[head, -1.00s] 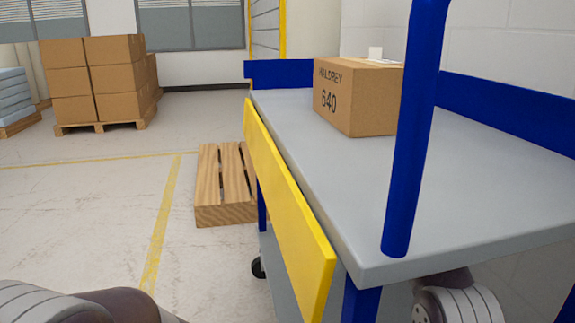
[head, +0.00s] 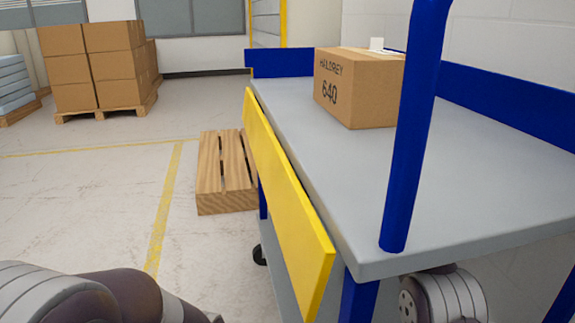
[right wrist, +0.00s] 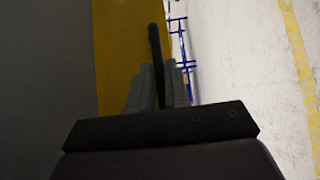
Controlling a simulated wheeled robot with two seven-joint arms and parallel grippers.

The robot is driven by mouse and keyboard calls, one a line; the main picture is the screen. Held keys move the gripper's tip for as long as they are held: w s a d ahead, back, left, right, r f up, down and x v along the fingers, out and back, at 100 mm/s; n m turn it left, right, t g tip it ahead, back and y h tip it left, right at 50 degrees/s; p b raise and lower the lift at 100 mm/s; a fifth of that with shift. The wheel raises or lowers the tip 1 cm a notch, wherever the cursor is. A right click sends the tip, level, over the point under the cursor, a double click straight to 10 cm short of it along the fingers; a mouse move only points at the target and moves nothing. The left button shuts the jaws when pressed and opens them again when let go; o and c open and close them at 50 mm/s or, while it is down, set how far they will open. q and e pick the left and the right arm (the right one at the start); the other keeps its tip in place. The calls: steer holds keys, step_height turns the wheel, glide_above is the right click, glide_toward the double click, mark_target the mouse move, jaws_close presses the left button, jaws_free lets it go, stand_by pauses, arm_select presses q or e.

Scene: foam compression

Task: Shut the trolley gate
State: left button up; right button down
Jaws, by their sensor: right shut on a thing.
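The trolley gate (head: 285,205) is a long yellow panel. In the head view it hangs down along the left side of the trolley's grey deck (head: 450,180), its lower edge tilted a little outward. In the right wrist view the yellow gate (right wrist: 115,45) runs upward ahead of my right gripper (right wrist: 159,80). Its two grey fingers are closed on a narrow dark upright strip (right wrist: 156,45) at the gate's right side, which looks like a handle or edge. My right gripper is hidden in the head view. My left gripper is out of view; only arm parts show at lower left.
A cardboard box (head: 350,95) stands on the deck. A blue post (head: 405,150) rises at the deck's near corner, with blue rails at the back. A wooden pallet (head: 223,175) lies left of the trolley. Stacked boxes (head: 95,65) stand far left. The floor between is clear.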

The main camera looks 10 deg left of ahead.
mark_target(259, 173)
steer(key=shift+s+a+f, duration=0.2)
steer(key=shift+s+a, duration=0.05)
steer(key=shift+a, duration=0.25)
steer(key=a, duration=0.1)
steer(key=s+a+m+y+p, duration=0.1)
steer(key=a+m+t, duration=0.1)
steer(key=shift+s+a+f, duration=0.15)
steer(key=shift+s+f, duration=0.05)
steer(key=shift+f, duration=0.05)
steer(key=shift+s+a+y+p, duration=0.2)
steer(key=shift+a+y+p, duration=0.1)
steer(key=shift+a+p, duration=0.15)
steer(key=shift+a, duration=0.1)
steer(key=shift+s+a+f, duration=0.1)
steer(key=shift+f, duration=0.1)
steer(key=c, duration=1.2)
jaws_free()
steer(key=shift+o, duration=0.2)
steer(key=shift+r, duration=0.2)
